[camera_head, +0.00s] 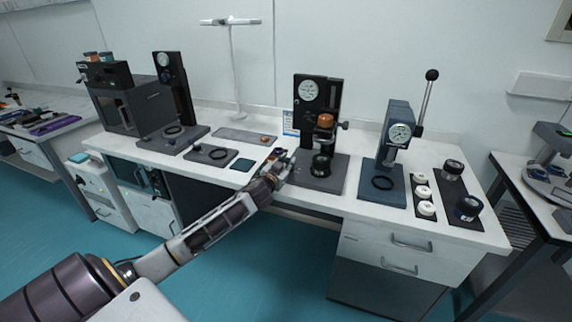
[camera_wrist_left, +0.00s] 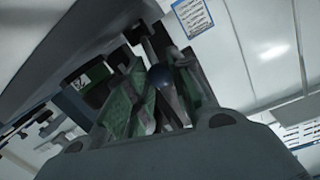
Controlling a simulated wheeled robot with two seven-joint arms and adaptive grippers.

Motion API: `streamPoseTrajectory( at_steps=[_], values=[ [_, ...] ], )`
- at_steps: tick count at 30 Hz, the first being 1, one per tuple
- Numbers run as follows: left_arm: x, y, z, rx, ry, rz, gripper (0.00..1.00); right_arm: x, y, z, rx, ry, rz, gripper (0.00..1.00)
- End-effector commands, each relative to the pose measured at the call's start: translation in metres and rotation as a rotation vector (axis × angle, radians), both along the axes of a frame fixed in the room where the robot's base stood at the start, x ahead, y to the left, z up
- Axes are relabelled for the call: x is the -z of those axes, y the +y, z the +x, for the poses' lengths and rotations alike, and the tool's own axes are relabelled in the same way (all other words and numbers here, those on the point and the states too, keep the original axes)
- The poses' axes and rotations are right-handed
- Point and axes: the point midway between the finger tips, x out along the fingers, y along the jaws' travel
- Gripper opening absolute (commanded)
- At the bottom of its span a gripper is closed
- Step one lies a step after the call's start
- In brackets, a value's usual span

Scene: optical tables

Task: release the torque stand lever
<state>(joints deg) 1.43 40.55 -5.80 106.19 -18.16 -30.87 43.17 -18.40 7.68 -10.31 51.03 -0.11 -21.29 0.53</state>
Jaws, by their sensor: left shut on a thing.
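The middle stand (camera_head: 318,92), dark with a white dial, an orange-topped knob and a round black fixture on its base, stands on the white bench; I take it for the torque stand. My left gripper (camera_head: 279,163) is low beside the left edge of its base. In the left wrist view, the gripper (camera_wrist_left: 160,92) is shut with its green-lined fingers on either side of a lever with a dark ball knob (camera_wrist_left: 162,76) and a grey rod. In the head view the gripper hides this lever. My right gripper is not in view.
A blue-grey press (camera_head: 398,112) with a raised black-ball lever (camera_head: 432,75) stands to the right. Another gauge stand (camera_head: 172,75) is at the left.

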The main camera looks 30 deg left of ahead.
Motion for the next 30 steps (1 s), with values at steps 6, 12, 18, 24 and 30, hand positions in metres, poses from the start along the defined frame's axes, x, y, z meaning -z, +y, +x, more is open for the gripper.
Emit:
streamPoseTrajectory(
  at_steps=[6,12,18,24,30],
  values=[
    [0.003,-0.001,0.0,0.001,0.004,-0.001,0.45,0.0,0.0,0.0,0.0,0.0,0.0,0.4],
    [0.002,-0.001,0.0,0.0,0.002,0.0,0.45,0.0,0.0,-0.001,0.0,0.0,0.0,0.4],
    [0.001,-0.001,-0.001,0.0,0.002,0.0,0.45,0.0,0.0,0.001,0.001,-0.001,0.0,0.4],
    [0.001,-0.002,-0.007,0.002,0.001,-0.001,0.45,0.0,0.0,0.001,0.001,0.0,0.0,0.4],
    [-0.001,-0.005,-0.019,0.001,0.002,-0.002,0.45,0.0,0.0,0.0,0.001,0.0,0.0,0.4]
  ],
)
